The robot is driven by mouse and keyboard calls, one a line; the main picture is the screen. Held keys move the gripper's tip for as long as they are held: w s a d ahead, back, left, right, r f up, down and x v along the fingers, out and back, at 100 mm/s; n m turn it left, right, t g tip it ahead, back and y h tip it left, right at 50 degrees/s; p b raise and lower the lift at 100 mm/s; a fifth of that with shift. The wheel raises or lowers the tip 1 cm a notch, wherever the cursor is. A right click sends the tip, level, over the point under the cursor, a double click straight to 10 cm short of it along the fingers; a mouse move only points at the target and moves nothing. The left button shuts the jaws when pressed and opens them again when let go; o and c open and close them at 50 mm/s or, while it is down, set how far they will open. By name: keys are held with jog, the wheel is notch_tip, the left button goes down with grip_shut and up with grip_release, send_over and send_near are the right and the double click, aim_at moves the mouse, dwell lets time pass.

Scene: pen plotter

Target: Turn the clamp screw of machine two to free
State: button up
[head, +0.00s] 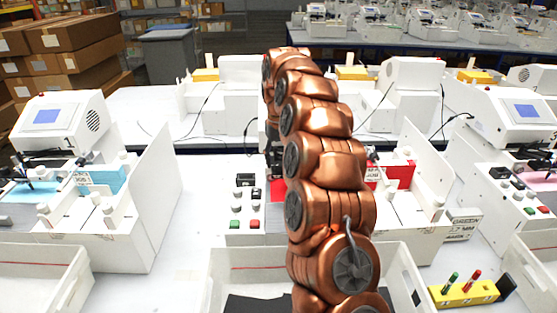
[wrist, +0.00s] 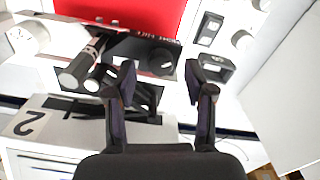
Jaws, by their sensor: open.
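The wrist view shows the red bed (wrist: 140,12) at the top and a plate marked 2 (wrist: 30,122) at lower left. A dark round knob (wrist: 164,62), which looks like the clamp screw, sits on a black part beside the pen carriage (wrist: 92,62). My gripper (wrist: 158,70) is open, its fingers on either side of the knob in the picture. Contact cannot be told. In the head view my arm hides the gripper.
Black switches (wrist: 209,30) lie at the upper right of the wrist view, with a white side wall (wrist: 285,95) right of them. White trays (head: 40,275) stand in front. A yellow pen rack (head: 465,293) is at front right. Another plotter (head: 60,120) stands left.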

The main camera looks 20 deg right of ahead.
jog(key=shift+f, duration=0.65)
jog(key=shift+c, duration=0.3)
grip_shut()
